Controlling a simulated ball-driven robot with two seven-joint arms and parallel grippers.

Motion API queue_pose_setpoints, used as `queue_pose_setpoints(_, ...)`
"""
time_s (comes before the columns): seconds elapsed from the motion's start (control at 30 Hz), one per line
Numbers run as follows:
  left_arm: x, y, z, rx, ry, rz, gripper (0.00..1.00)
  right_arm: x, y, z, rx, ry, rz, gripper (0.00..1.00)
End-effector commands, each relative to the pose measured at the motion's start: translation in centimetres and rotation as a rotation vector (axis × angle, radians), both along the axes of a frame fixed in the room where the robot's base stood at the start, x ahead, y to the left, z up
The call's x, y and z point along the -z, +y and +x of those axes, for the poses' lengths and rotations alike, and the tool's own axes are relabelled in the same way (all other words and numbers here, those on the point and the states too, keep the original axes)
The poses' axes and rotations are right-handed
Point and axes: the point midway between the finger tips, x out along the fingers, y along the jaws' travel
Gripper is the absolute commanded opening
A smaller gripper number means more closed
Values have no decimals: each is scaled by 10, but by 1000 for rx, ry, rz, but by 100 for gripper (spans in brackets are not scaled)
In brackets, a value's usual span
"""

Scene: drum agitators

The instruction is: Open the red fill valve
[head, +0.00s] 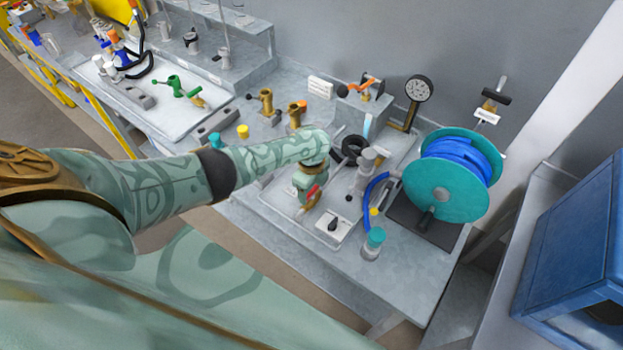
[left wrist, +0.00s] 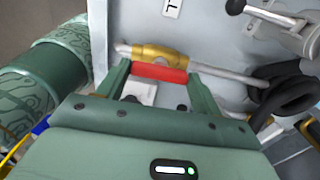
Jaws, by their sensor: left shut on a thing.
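The red fill valve has a brass body (left wrist: 160,54) on a grey pipe and a red lever handle (left wrist: 160,73). In the left wrist view the handle lies nearly parallel to the pipe, beside the brass body. My left gripper (left wrist: 156,80) has a finger at each end of the red handle and is shut on it. In the head view the red handle (head: 313,191) shows beside my left gripper (head: 310,188), above the bench tray. My left forearm hides part of the bench there. My right gripper is in neither view.
A teal hose reel (head: 442,188) with blue hose stands right of the valve. A pressure gauge (head: 418,89) and an orange-handled valve (head: 366,85) are behind. A black hose coil (left wrist: 285,88) lies close right of the gripper. A blue box (head: 575,235) stands far right.

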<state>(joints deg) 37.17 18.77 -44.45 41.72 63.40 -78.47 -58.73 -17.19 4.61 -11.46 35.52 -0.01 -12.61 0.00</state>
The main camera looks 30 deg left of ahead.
Motion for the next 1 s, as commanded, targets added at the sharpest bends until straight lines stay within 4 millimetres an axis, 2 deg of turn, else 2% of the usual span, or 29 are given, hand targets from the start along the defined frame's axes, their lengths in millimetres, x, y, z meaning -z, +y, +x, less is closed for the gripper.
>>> queue_pose_setpoints(0.1,0,0,0,-4,0,-1,43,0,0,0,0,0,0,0)
queue_pose_setpoints(0.13,0,0,0,-4,0,-1,74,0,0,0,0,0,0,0)
queue_pose_setpoints(0.2,0,0,0,-3,0,-1,87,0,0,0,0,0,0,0)
queue_pose_setpoints(0.47,-1,0,0,-1,0,-1,87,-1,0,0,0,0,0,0)
queue_pose_setpoints(0.57,-9,0,0,0,-1,-1,87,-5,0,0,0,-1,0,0)
queue_pose_setpoints(0.67,-27,1,1,0,-2,-1,87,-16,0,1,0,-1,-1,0)
queue_pose_setpoints(1.0,-118,1,1,1,-4,0,87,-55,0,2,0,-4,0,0)
